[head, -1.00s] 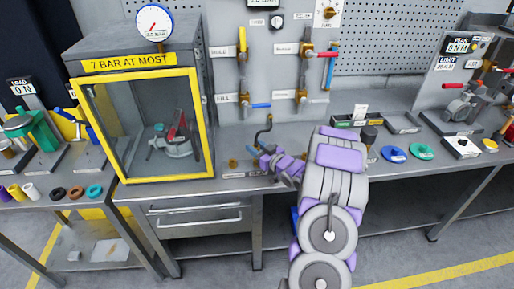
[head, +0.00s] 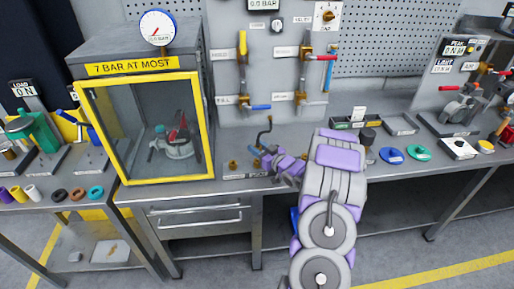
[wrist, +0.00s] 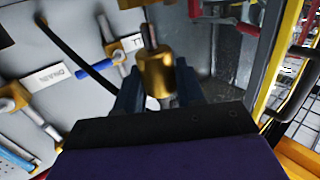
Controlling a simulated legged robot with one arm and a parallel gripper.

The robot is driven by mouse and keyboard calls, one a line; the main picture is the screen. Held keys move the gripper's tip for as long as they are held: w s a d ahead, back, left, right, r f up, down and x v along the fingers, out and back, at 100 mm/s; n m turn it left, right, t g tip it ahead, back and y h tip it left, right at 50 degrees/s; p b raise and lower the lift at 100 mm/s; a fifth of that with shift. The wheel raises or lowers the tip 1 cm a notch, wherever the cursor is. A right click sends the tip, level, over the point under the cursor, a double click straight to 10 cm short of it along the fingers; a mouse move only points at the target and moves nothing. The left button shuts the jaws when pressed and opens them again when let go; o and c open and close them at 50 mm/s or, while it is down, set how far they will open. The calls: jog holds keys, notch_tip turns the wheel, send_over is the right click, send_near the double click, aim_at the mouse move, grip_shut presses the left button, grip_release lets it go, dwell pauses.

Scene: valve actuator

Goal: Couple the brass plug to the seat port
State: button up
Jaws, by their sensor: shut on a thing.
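My gripper (head: 259,151) is low over the bench, in front of the valve panel. In the wrist view my gripper (wrist: 157,88) is shut on the brass plug (wrist: 157,76), a gold cylinder between the two dark fingers. A grey metal stem rises from its far end. In the head view the plug is too small to make out at the fingertips. A small brass fitting (head: 233,164) stands on the bench left of my gripper, behind a label plate; I cannot read whether it is the seat port.
A yellow-framed cabinet (head: 208,125) stands close to the left. A bent black hose (head: 266,127) hangs in front of the panel, near my gripper. Valves with blue handles (head: 260,107) sit on the panel above. Blue (head: 391,156) and green discs (head: 419,153) lie to the right.

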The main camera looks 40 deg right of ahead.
jog(key=shift+d+f, duration=0.1)
jog(key=shift+d, duration=0.25)
jog(key=shift+a, duration=0.5)
jog(key=shift+f, duration=0.85)
dwell(0.5)
jog(key=shift+f, duration=0.3)
jog(key=shift+f, duration=0.45)
jog(key=o, duration=1.2)
jog(key=s, duration=0.5)
jog(key=s+p, duration=0.1)
jog(key=s, duration=0.5)
jog(key=s+d+p, duration=0.1)
jog(key=s, duration=0.5)
jog(key=shift+s+r, duration=0.1)
jog(key=shift+r, duration=0.3)
